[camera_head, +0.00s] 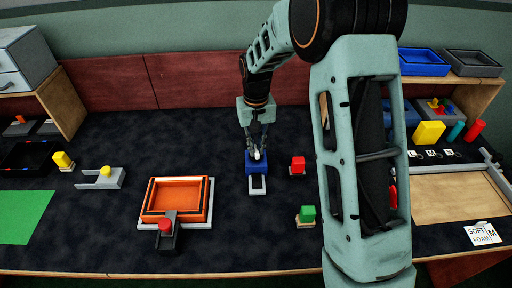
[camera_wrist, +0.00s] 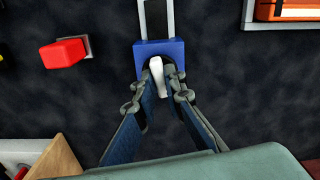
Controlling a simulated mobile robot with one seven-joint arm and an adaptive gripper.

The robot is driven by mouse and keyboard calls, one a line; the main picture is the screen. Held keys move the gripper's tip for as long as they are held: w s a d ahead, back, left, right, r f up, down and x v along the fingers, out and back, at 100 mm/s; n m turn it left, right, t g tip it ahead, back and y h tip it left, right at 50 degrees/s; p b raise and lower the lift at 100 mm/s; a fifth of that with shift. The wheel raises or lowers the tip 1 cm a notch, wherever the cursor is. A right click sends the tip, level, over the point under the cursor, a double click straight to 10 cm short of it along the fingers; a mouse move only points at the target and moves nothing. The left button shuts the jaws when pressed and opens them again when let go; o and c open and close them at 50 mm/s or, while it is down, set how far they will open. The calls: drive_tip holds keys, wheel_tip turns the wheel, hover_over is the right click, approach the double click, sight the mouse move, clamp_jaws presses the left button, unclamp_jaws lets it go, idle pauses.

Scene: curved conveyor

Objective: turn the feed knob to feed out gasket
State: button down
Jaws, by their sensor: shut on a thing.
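The feed knob (camera_wrist: 157,75) is a white bar on top of a small blue box, the feeder (camera_wrist: 147,48). The feeder also shows near the middle of the table in the head view (camera_head: 256,169), with a pale slotted chute (camera_head: 258,186) on its front side. My gripper (camera_head: 257,152) points down over the feeder, and in the wrist view (camera_wrist: 160,78) its two fingers are shut on the white knob, one on each side. No gasket can be made out; the chute's inside looks dark.
A red block (camera_head: 298,165) on a small base stands right of the feeder, and a green block (camera_head: 307,214) stands in front right. An orange tray (camera_head: 149,199) is to the left. Dark table is clear behind the feeder. My arm hides part of the right side.

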sight(256, 149)
drive_tip(key=shift+m, duration=1.1)
drive_tip(key=c, duration=2)
unclamp_jaws()
drive_tip(key=shift+r, duration=0.1)
wheel_tip(256, 149, up, 12)
drive_tip(key=shift+f, duration=0.1)
